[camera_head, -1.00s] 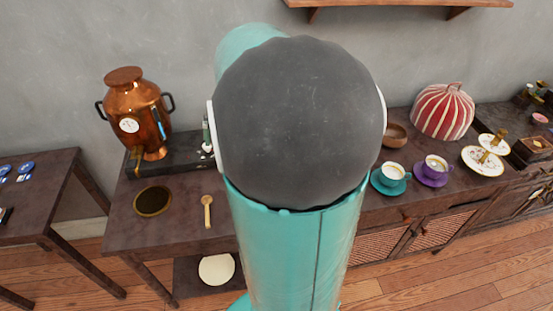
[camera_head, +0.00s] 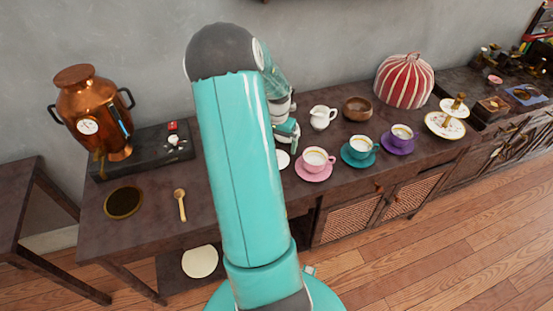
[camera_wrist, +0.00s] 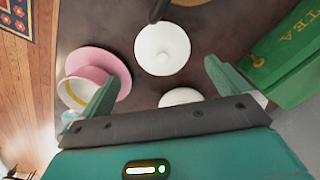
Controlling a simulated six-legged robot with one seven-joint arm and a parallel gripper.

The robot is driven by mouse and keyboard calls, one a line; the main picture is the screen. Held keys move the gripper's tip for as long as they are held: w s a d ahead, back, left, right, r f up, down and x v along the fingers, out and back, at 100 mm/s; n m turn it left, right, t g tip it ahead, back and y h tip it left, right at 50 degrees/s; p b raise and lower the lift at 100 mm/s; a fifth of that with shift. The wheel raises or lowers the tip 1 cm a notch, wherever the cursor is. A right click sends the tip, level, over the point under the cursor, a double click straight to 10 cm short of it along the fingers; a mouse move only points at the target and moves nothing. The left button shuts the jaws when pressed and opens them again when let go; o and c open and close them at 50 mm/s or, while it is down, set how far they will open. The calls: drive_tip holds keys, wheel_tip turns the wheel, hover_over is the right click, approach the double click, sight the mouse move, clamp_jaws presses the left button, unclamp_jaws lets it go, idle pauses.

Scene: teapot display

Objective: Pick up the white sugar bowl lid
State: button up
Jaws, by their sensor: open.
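A round white lid with a small central knob (camera_wrist: 163,49) lies between and just beyond my fingertips in the wrist view. My gripper (camera_wrist: 161,72) is open and empty, one finger to each side. A second round white piece (camera_wrist: 181,97) is nearer the palm and partly hidden by my gripper; I cannot tell whether it is the bowl. In the head view my gripper (camera_head: 288,132) is over the table behind my arm. A white round piece (camera_head: 283,159) shows partly beside my arm there, and I cannot tell which of the two it is.
A pink cup and saucer (camera_wrist: 92,78) stand close to my left finger, also in the head view (camera_head: 314,162). A green tea box (camera_wrist: 282,60) is close on the right. A white jug (camera_head: 323,117), teal cup (camera_head: 360,149) and wooden bowl (camera_head: 356,108) stand nearby.

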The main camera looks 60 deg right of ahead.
drive_tip(key=f, duration=0.7)
drive_tip(key=shift+w+d, duration=0.1)
drive_tip(key=shift+w, duration=0.1)
drive_tip(key=shift+r, duration=0.1)
drive_tip(key=c, duration=0.9)
drive_tip(key=shift+o, duration=0.2)
drive_tip(key=shift+r, duration=0.1)
